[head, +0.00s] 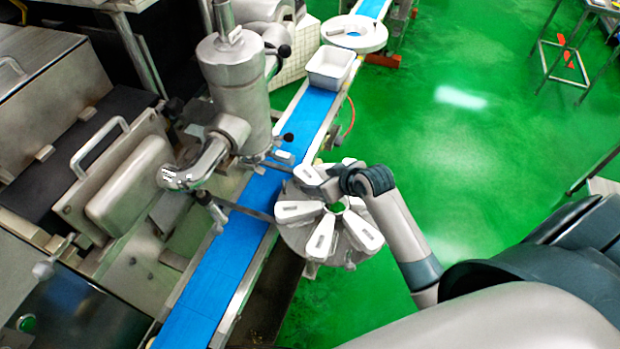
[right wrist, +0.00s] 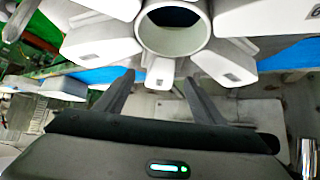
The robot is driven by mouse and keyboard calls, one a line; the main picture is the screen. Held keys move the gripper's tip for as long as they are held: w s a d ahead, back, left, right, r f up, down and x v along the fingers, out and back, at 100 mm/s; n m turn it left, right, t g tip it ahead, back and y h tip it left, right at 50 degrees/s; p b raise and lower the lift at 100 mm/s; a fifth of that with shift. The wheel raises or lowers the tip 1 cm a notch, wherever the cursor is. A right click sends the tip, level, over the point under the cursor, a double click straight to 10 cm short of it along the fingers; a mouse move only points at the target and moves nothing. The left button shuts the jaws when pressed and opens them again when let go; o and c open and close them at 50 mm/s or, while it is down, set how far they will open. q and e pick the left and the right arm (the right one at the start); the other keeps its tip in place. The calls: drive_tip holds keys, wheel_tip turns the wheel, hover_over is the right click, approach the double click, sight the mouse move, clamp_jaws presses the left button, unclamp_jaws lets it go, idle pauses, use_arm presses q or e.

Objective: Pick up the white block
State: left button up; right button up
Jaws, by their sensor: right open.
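Several white wedge-shaped blocks sit in a ring on a round metal holder (head: 296,238) beside the conveyor. Clear ones in the head view are a left block (head: 296,210), a front block (head: 321,238) and a front-right block (head: 363,232). My right gripper (head: 326,188) is over the far side of the ring and partly covers the blocks there. In the right wrist view, the open fingers (right wrist: 159,78) show either side of one white block's narrow end (right wrist: 160,66); I cannot tell whether they touch it. My left gripper is not in view.
A blue conveyor belt (head: 232,246) runs beside the holder. A white tray (head: 332,66) and a round white part (head: 353,32) are at its far end. A metal machine column (head: 236,85) stands left of the belt. Green floor (head: 470,150) is open at right.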

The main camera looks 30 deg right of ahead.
sight(312, 178)
drive_tip(key=shift+w+a+f+p, duration=0.2)
drive_tip(key=shift+w+f+p, duration=0.15)
drive_tip(key=shift+w, duration=0.25)
drive_tip(key=shift+w+a+f+p, duration=0.15)
drive_tip(key=shift+w+f+p, duration=0.2)
drive_tip(key=shift+w, duration=0.2)
drive_tip(key=shift+w+f, duration=0.4)
drive_tip(key=shift+f, duration=0.1)
drive_tip(key=c, duration=1.3)
